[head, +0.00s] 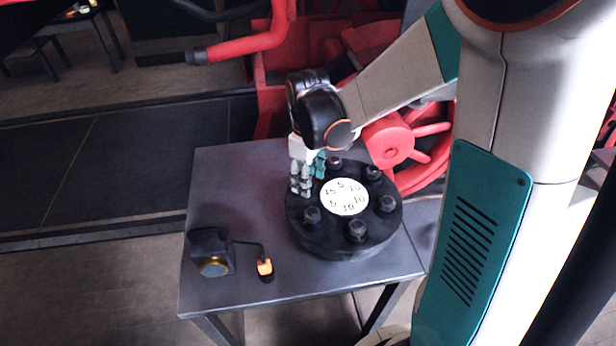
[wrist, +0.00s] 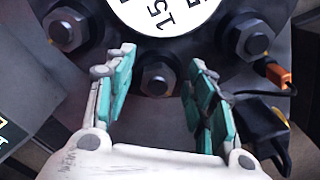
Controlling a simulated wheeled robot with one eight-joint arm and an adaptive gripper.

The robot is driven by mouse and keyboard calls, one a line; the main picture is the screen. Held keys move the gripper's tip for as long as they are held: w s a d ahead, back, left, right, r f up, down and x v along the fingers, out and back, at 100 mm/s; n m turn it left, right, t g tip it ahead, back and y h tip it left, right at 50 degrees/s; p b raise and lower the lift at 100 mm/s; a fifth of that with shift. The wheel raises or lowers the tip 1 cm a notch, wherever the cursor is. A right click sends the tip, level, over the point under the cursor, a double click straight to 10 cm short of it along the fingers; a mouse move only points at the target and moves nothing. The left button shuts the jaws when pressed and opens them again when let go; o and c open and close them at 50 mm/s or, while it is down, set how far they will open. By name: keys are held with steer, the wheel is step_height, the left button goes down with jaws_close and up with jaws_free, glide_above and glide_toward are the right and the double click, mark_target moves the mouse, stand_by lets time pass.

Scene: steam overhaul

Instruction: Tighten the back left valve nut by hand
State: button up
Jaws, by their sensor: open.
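A round black valve cover (head: 330,243) lies on the grey table, with dark nuts on studs around a white disc (head: 344,197) marked with numbers. My gripper (head: 310,178) is over the cover's back left edge, pointing down. Its fingers hide the back left nut in the head view. In the wrist view my gripper (wrist: 160,60) is open, and the back left nut (wrist: 155,79) shows in the gap between its two fingers, with space on both sides. Neighbouring nuts show at left (wrist: 68,32) and right (wrist: 252,40). I cannot tell the fingertips' exact height against the nut.
A black device (head: 211,252) with a cable to an orange-tipped piece (head: 265,268) lies at the table's front left. The table (head: 228,180) is clear at its back left. Red machinery with a spoked wheel (head: 395,140) stands close behind the table.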

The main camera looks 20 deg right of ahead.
steer(key=c, duration=1.1)
steer(key=shift+o, duration=0.2)
steer(key=shift+m, duration=0.3)
steer(key=m, duration=0.4)
steer(key=shift+s+a+m, duration=0.1)
steer(key=shift+a+m, duration=0.1)
steer(key=shift+m, duration=0.1)
steer(key=m, duration=0.4)
steer(key=shift+a+m+p, duration=0.2)
steer(key=shift+m+p, duration=0.1)
steer(key=o, duration=1.1)
steer(key=shift+c, duration=0.2)
